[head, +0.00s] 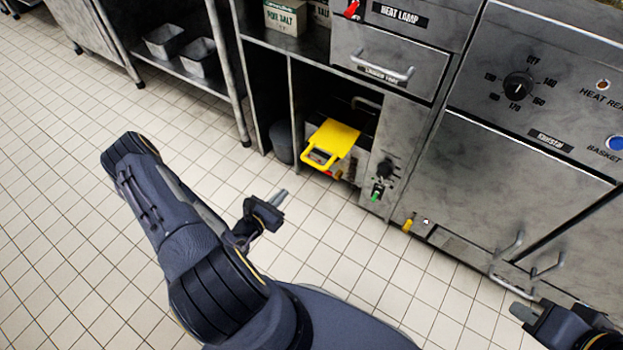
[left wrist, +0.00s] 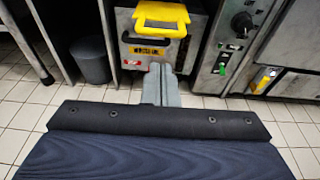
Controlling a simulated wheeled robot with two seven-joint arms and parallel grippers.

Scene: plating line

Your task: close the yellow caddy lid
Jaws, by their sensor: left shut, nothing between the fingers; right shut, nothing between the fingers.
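The yellow caddy lid (head: 337,137) sits on a metal box in an open bay under the counter. Its looped yellow handle (head: 319,157) sticks out at the front. The lid also shows at the top of the left wrist view (left wrist: 162,14), partly cut off. I cannot tell whether it is fully down. My left gripper (head: 279,198) is shut and empty, out over the floor, apart from the lid and to its lower left. In the left wrist view its fingers (left wrist: 161,84) point toward the box below the handle. My right gripper (head: 522,311) is shut and empty at the lower right.
A dark grey bin (head: 282,142) stands left of the box. A control panel with a knob (head: 384,168) is on its right. A drawer (head: 388,62) hangs above, and cabinet doors (head: 512,190) fill the right. The tiled floor (head: 70,160) is open on the left.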

